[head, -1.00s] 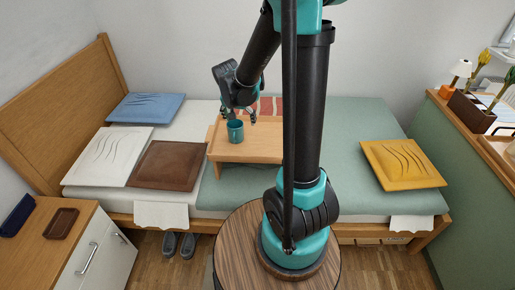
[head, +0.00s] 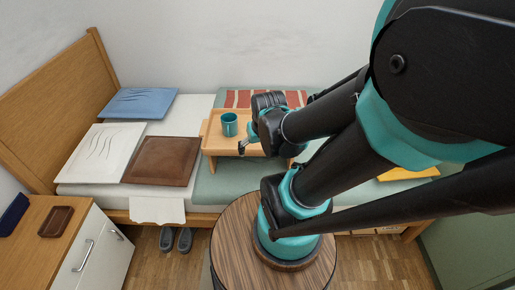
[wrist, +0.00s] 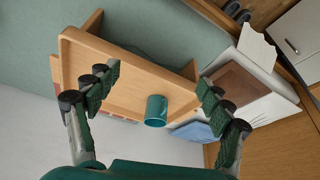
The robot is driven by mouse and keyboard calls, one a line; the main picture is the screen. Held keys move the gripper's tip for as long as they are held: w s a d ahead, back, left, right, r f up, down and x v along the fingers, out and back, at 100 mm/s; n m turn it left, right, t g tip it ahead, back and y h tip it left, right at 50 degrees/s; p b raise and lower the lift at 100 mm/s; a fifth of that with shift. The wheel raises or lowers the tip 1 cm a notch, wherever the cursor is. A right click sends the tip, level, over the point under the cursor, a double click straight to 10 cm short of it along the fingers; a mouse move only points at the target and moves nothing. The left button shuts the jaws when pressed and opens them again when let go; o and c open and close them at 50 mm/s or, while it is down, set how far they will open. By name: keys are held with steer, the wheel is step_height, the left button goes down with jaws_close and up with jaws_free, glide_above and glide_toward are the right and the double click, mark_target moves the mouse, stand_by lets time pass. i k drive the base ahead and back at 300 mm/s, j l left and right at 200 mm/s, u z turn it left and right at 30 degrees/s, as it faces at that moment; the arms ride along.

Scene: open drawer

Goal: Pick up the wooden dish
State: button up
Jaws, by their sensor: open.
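The wooden dish (head: 56,221) is a small dark brown rectangular dish with a raised rim. It lies on the bedside cabinet (head: 32,241) at the lower left of the head view. I cannot make it out in the wrist view. My gripper (head: 258,146) is over the bed tray, well to the right of the dish and apart from it. In the wrist view my gripper (wrist: 157,82) has its fingers spread wide with nothing between them, facing the tray and the teal cup.
A wooden bed tray (head: 217,143) holds a teal cup (head: 229,124) close to my gripper. Brown (head: 161,160), white (head: 104,151) and blue (head: 141,103) cushions lie on the bed. A dark blue object (head: 14,213) sits beside the dish. A round table (head: 236,235) stands in front.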

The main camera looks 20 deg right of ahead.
mark_target(54, 224)
steer(key=u, duration=1.75)
steer(key=i, duration=0.2)
